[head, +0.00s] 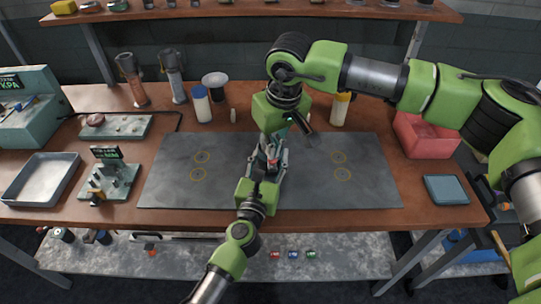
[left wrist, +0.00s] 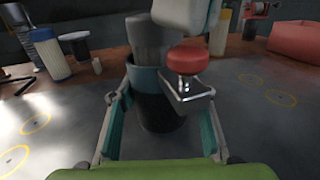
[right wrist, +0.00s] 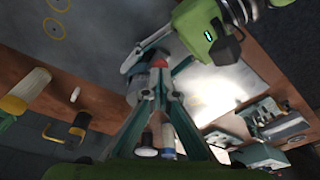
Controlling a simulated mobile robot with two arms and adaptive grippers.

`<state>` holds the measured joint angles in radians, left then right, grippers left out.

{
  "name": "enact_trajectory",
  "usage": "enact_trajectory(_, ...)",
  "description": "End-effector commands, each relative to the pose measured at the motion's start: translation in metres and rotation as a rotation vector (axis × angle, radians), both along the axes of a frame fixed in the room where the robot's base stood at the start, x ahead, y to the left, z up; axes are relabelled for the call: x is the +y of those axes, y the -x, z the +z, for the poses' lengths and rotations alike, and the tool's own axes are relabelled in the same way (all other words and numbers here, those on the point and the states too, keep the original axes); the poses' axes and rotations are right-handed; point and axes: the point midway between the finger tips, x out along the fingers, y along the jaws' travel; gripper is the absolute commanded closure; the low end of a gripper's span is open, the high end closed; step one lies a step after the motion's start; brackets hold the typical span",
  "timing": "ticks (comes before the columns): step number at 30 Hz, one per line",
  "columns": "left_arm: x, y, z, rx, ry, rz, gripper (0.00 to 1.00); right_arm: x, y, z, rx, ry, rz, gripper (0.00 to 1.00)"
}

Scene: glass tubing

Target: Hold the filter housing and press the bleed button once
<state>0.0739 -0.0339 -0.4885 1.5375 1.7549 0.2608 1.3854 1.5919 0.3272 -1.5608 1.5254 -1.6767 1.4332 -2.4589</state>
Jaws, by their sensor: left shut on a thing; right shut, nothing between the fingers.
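The filter housing (left wrist: 150,112), a dark cylinder with a blue-teal band and a grey upper part, stands upright on the grey mat. My left gripper (head: 266,168) is shut around it, a finger on each side, as the left wrist view shows (left wrist: 158,110). The red bleed button (left wrist: 186,60) sits on a metal bracket at the housing's side. My right gripper (left wrist: 188,30) is shut and empty, its tips just above the button. I cannot tell whether they touch it. In the right wrist view the button (right wrist: 158,63) shows red at the closed fingertips.
The grey mat (head: 360,185) has yellow ring marks and is clear on both sides. Bottles (head: 202,105) and a spool stand behind it. A metal tray (head: 45,180) and a fixture (head: 110,182) are at left; a red bin (head: 425,135) and a blue pad (head: 446,190) are at right.

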Motion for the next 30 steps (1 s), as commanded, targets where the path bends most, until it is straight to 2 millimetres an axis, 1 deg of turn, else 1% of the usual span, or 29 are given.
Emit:
enact_trajectory(10,0.0,0.0,-0.001,0.002,0.0,0.0,0.81,0.0,0.0,0.0,-0.001,0.0,0.0,1.0)
enact_trajectory(14,0.0,0.0,-0.001,0.002,0.0,0.0,0.81,0.0,0.0,0.004,-0.002,-0.001,0.0,1.0)
enact_trajectory(30,0.0,0.0,-0.001,0.002,0.0,0.0,0.81,0.0,0.0,0.055,-0.002,0.0,-0.001,1.0)
